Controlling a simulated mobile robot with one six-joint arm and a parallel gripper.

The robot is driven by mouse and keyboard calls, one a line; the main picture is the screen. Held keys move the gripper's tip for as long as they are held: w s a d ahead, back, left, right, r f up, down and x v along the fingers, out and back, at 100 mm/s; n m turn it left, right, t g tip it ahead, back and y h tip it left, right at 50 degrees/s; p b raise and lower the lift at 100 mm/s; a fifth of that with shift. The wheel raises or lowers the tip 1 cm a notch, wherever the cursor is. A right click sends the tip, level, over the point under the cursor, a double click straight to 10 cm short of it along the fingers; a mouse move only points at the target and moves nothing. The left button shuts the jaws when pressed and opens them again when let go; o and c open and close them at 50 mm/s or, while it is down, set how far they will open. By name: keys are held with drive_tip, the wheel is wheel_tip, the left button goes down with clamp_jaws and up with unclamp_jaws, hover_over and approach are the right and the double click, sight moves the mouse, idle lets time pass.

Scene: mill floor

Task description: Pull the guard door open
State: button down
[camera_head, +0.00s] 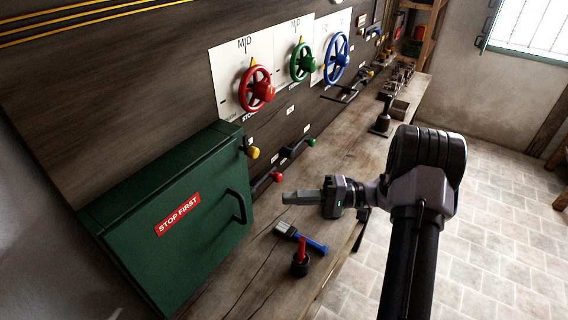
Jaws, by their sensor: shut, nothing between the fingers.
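The guard door (195,232) is the dark green front of a box at the left, with a red "STOP FIRST" label (178,214). It looks shut. Its black bar handle (238,206) stands upright near the door's right edge. My gripper (285,198) is shut and empty. It points left toward the handle, to the right of it, with a visible gap in the picture. The inside of the box is hidden.
A brush with a blue handle (301,238) and a red-topped black holder (300,261) are on the wooden bench (255,282) below my gripper. Red (256,88), green (302,62) and blue (336,57) handwheels and several levers are on the back panel.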

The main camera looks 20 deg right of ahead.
drive_tip(key=b, duration=0.2)
approach(230, 204)
drive_tip(key=x, duration=0.4)
drive_tip(key=shift+w+a+g, duration=0.2)
drive_tip(key=shift+a+g, duration=0.1)
drive_tip(key=shift+a, duration=0.05)
drive_tip(key=s, duration=0.1)
drive_tip(key=s+d, duration=0.1)
drive_tip(key=s, duration=0.1)
drive_tip(key=shift+s+d+b, duration=0.25)
drive_tip(key=shift+s+b, duration=0.1)
drive_tip(key=shift+b, duration=0.05)
